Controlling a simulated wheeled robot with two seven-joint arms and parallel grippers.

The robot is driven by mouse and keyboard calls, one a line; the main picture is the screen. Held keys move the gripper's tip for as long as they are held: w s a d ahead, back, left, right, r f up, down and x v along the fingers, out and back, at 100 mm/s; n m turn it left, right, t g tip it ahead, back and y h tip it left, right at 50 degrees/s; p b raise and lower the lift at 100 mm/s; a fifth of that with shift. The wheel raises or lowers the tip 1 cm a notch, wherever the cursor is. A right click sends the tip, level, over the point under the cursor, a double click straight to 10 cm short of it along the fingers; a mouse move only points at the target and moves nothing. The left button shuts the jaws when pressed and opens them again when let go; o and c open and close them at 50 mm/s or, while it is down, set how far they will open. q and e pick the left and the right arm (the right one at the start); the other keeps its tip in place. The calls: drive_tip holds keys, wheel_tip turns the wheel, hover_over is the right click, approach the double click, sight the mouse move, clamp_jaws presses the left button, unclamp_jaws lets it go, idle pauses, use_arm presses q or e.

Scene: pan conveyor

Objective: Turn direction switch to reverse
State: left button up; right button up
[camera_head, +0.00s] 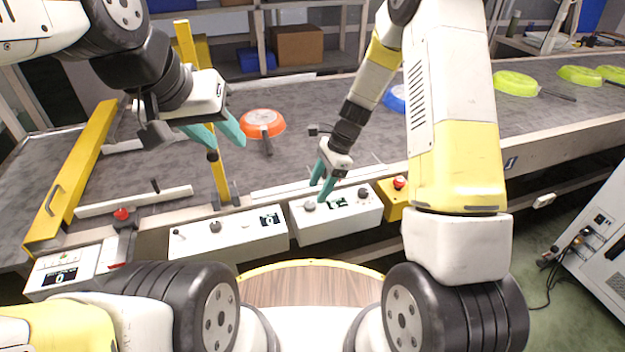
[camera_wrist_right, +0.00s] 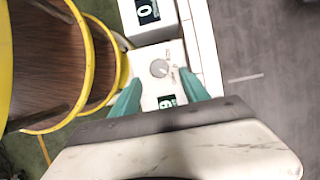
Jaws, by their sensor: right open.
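A white control box (camera_head: 345,226) on the conveyor's front edge carries a round grey knob (camera_head: 310,206), a small display and another dark knob (camera_head: 362,192). Which knob is the direction switch I cannot tell. My right gripper (camera_head: 323,184) is open and points down at the box, its teal fingertips close to the grey knob. In the right wrist view the grey knob (camera_wrist_right: 159,68) shows just beyond and between the open fingertips (camera_wrist_right: 158,84); contact cannot be made out. My left gripper (camera_head: 228,147) is open and empty above the belt.
A second white box (camera_head: 228,240) with knobs and a display is to the left. A yellow box with a red button (camera_head: 400,183) is to the right. An orange pan (camera_head: 262,122) and green pans (camera_head: 515,84) lie on the belt (camera_head: 330,104). A yellow post (camera_head: 218,178) stands near my left gripper.

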sight(311, 203)
drive_tip(key=x, duration=0.5)
clamp_jaws()
